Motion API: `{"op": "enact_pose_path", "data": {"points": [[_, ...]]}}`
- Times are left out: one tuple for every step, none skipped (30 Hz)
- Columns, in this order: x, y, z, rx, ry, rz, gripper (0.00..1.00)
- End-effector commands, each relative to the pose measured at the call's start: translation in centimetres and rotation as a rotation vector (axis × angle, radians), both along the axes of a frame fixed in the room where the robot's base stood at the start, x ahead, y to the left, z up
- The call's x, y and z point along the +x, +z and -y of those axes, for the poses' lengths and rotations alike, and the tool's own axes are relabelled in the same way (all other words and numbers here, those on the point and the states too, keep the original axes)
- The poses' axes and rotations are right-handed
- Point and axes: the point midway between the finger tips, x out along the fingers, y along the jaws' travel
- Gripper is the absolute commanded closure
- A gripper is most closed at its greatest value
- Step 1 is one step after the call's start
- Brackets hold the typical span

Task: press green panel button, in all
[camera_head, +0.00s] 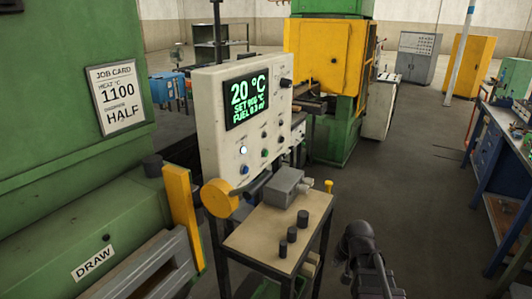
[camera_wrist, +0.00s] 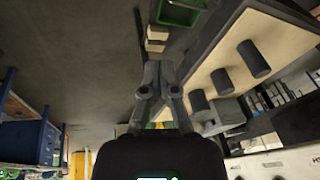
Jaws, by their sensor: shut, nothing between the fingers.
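A white control panel (camera_head: 211,125) stands left of centre in the head view. Its screen (camera_head: 247,97) reads 20 °C in green, with smaller set and fuel lines. Below the screen are several small buttons, among them a green button (camera_head: 265,153), a lit white one (camera_head: 243,150) and a blue one (camera_head: 245,170). My gripper (camera_wrist: 157,68) is shut and empty in the wrist view, its fingertips together. In the head view my dark arm end is low, right of the small table and apart from the panel. The wrist view does not clearly show the green button.
A small table (camera_head: 247,238) below the panel carries several dark cylinders (camera_head: 283,248) and a grey box (camera_head: 286,187). A yellow round-ended lever (camera_head: 218,198) juts out beside it. A job card (camera_head: 117,95) reads 1100 and HALF. Open floor (camera_head: 425,190) lies to the right.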

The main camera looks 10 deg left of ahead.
Motion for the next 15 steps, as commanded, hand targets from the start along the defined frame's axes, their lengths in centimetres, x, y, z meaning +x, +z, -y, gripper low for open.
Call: {"op": "enact_pose_path", "data": {"points": [[2.5,1.1,-1.3,0.039,-0.006,0.047,1.00],[3.7,1.5,-2.1,0.064,-0.011,0.078,1.00],[5.3,2.2,-3.0,0.098,-0.020,0.119,1.00],[6.5,2.8,-3.8,0.125,-0.028,0.149,1.00],[7.7,3.3,-4.5,0.151,-0.036,0.178,1.00],[9.2,4.1,-5.5,0.187,-0.048,0.218,1.00],[10.4,4.8,-6.2,0.215,-0.059,0.247,1.00],[11.5,5.4,-7.0,0.243,-0.070,0.275,1.00],[13.0,6.3,-7.9,0.281,-0.086,0.313,1.00],[14.1,7.0,-8.6,0.310,-0.098,0.341,1.00],[15.3,7.8,-9.3,0.337,-0.111,0.369,1.00],[16.7,8.8,-10.2,0.377,-0.131,0.407,1.00],[17.8,9.5,-10.8,0.406,-0.147,0.433,1.00],[18.9,10.3,-11.5,0.436,-0.164,0.461,1.00],[20.4,11.4,-12.3,0.476,-0.187,0.496,1.00]]}}
